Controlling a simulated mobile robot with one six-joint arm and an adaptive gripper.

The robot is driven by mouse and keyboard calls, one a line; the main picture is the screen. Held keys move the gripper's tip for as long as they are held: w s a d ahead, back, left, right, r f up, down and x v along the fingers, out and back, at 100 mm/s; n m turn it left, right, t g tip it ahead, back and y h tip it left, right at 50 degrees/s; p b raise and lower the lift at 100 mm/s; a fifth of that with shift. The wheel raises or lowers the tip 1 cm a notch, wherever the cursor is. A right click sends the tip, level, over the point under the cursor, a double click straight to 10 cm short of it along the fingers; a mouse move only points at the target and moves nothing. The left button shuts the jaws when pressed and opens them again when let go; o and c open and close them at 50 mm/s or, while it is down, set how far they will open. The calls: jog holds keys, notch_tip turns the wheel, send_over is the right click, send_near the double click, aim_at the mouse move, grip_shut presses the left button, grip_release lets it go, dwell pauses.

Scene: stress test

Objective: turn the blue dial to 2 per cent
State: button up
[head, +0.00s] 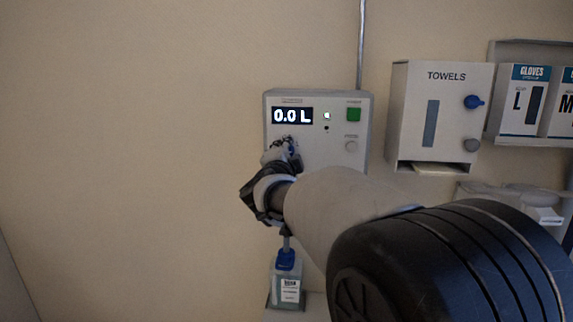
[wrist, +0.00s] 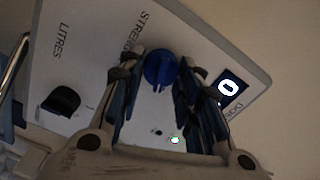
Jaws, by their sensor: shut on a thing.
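The blue dial (wrist: 160,69) shows in the wrist view on the front of a pale dispenser box (head: 318,97), beside a partly hidden label starting "STREN". My gripper (wrist: 158,84) has one finger on each side of the dial and is shut on it. In the head view my gripper (head: 286,150) is at the box front below the display, and my arm and gripper hide the dial. I cannot read the dial's setting.
A black knob (wrist: 62,100) marked LITRES sits on the same panel. A green button (head: 353,114) is at the upper right of the box. A bottle with a blue cap (head: 287,262) stands below. A towel dispenser (head: 442,112) and glove boxes (head: 523,98) hang to the right.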

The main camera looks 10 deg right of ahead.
jog(key=shift+f+m+b, duration=0.15)
jog(key=shift+m+b, duration=2.95)
jog(key=shift+m, duration=1.8)
jog(key=o, duration=1)
jog(key=v, duration=1.2)
